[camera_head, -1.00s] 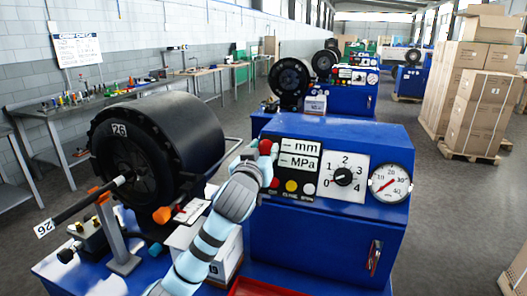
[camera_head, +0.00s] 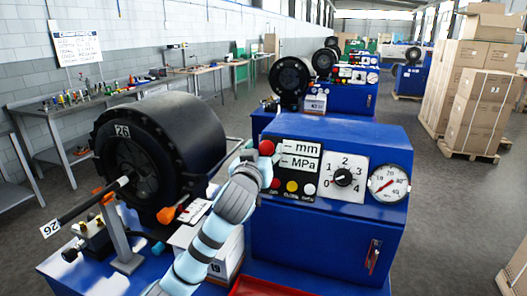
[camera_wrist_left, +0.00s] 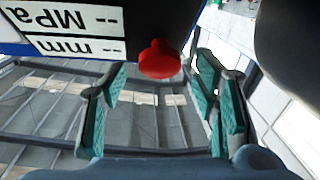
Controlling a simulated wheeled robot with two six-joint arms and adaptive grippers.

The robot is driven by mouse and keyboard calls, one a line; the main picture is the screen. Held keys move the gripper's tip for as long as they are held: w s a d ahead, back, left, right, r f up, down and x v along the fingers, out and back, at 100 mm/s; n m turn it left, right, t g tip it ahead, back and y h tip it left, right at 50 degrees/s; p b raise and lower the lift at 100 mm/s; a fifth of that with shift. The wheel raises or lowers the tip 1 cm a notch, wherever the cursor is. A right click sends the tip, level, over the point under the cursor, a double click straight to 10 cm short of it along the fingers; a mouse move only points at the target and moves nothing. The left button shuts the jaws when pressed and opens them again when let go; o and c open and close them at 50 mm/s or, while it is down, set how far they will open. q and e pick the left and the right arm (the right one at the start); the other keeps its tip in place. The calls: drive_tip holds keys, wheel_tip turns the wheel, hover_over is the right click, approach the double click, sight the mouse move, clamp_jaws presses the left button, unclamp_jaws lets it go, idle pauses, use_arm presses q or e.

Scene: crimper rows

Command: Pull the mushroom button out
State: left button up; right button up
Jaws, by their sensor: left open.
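The red mushroom button (camera_head: 266,148) sticks out at the upper left of the black control panel (camera_head: 287,191) on the blue crimper. In the left wrist view the red button (camera_wrist_left: 160,60) hangs from the panel, which appears upside down. My left gripper (camera_wrist_left: 163,82) is open, with one teal-padded finger on each side of the button and clear gaps between. Nothing is held. In the head view my left gripper (camera_head: 250,163) is just in front of the panel's left edge, its fingers mostly hidden by my wrist. My right gripper is not in view.
Beside the button are two display plates (camera_head: 298,156), with yellow, red and white buttons below. A dial (camera_head: 343,177) and a gauge (camera_head: 389,183) are to the right. The black crimping head (camera_head: 160,150) stands left of my arm, and a white box (camera_head: 215,250) below it.

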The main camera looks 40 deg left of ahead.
use_arm(q)
drive_tip(key=v, duration=0.7)
drive_tip(key=shift+s, duration=0.2)
